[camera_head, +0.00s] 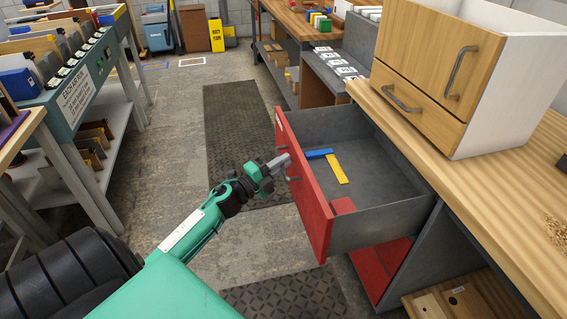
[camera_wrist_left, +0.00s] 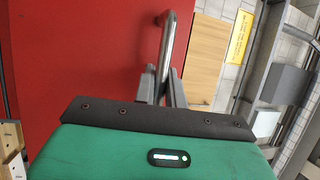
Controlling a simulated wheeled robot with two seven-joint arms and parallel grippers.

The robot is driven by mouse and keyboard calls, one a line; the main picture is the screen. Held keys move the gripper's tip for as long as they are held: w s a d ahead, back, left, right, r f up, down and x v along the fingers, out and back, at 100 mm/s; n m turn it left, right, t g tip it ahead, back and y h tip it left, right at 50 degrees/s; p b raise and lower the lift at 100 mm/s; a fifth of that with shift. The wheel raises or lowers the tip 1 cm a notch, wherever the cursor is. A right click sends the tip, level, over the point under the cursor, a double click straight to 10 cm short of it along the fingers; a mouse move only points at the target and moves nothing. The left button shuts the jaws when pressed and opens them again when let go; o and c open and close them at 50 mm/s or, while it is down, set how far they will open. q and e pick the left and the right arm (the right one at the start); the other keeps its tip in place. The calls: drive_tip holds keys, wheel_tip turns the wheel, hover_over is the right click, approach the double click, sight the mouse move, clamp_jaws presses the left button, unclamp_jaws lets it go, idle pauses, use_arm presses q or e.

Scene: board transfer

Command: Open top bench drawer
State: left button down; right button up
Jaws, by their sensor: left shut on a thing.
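The top bench drawer (camera_head: 319,235) has a red front and grey inside, and it stands pulled well out from the wooden-topped workbench (camera_head: 405,129). A blue piece (camera_head: 318,154) and a yellow piece (camera_head: 337,168) lie inside it. My left gripper (camera_head: 281,163) is at the outer face of the red front, shut on the drawer handle (camera_head: 292,178). In the left wrist view, its fingers (camera_wrist_left: 161,90) close around the metal bar handle (camera_wrist_left: 166,45) against the red panel. My right gripper is not in view.
A small wooden cabinet (camera_head: 420,106) with metal handles stands on the bench. Red panels (camera_head: 380,268) show below the drawer. A green-edged rack (camera_head: 78,92) with bins stands at the left. Dark mats (camera_head: 240,130) lie on the open floor.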

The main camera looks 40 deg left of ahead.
use_arm(q)
drive_tip(key=c, duration=1.5)
unclamp_jaws()
drive_tip(key=shift+o, duration=0.2)
